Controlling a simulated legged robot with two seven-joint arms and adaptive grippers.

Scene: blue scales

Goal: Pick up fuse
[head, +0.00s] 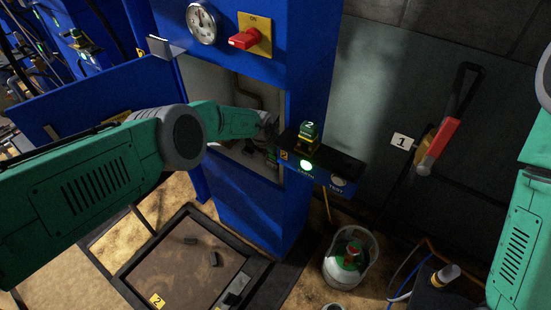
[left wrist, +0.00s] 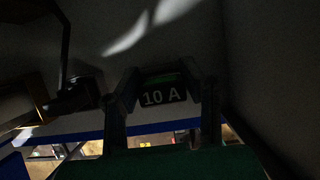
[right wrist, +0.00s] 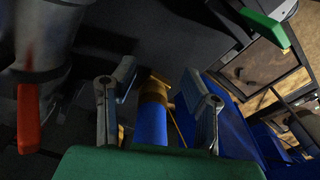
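The fuse (left wrist: 163,95) is a dark block with a green strip and the label "10 A" in the left wrist view. My left gripper (left wrist: 160,72) has a finger on each side of it and looks shut on it, with no clear gap. In the head view my left gripper (head: 268,122) reaches into the grey opening of the blue cabinet (head: 262,215); its fingers are small and dark there, and I cannot make out the fuse. My right gripper (right wrist: 158,72) is open and empty in the right wrist view; its fingers are outside the head view.
The open blue door (head: 100,95) is behind my left arm. A red-handled lever (head: 438,146) is on the right wall.

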